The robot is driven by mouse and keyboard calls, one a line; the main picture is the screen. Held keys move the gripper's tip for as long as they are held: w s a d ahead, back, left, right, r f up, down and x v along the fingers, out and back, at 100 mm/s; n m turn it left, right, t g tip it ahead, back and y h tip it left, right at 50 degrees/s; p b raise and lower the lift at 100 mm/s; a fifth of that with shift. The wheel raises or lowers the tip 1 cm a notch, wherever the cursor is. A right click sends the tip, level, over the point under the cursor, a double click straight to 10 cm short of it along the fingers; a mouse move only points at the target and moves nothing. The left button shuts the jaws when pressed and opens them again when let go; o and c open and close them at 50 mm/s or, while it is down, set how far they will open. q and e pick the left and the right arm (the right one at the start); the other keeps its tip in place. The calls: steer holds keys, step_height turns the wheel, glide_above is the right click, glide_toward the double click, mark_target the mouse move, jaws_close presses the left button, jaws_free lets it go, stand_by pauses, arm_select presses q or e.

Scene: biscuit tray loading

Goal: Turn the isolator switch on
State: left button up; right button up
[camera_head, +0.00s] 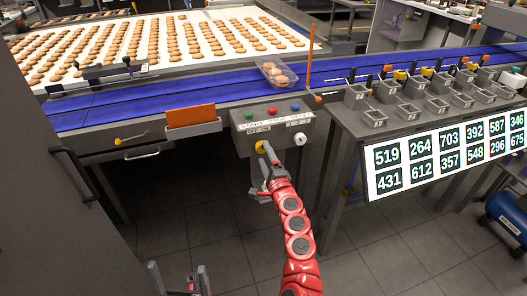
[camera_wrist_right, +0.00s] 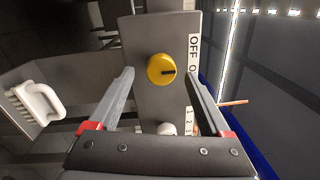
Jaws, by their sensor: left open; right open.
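The isolator switch is a round yellow knob (camera_wrist_right: 161,70) with a dark pointer mark, on a grey control box (camera_head: 243,118). In the right wrist view the mark points to the right, towards the OFF label (camera_wrist_right: 194,48) and the partly hidden lettering below it. In the head view the knob (camera_head: 260,146) is partly covered by my right gripper (camera_head: 264,160). That gripper is open in front of the box, its two fingers on either side of the knob, with visible gaps and no clear contact. My left gripper (camera_head: 178,268) is open and empty at the bottom edge.
Green, red and blue buttons (camera_head: 271,111) sit on top of the box, and a white round control (camera_head: 300,139) is at its right. An orange panel (camera_head: 192,116) and blue conveyor (camera_head: 150,103) lie behind. A bench with number labels (camera_head: 420,165) stands close on the right.

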steer(key=v, duration=1.5)
steer(key=shift+d+f, duration=0.1)
steer(key=shift+d, duration=0.05)
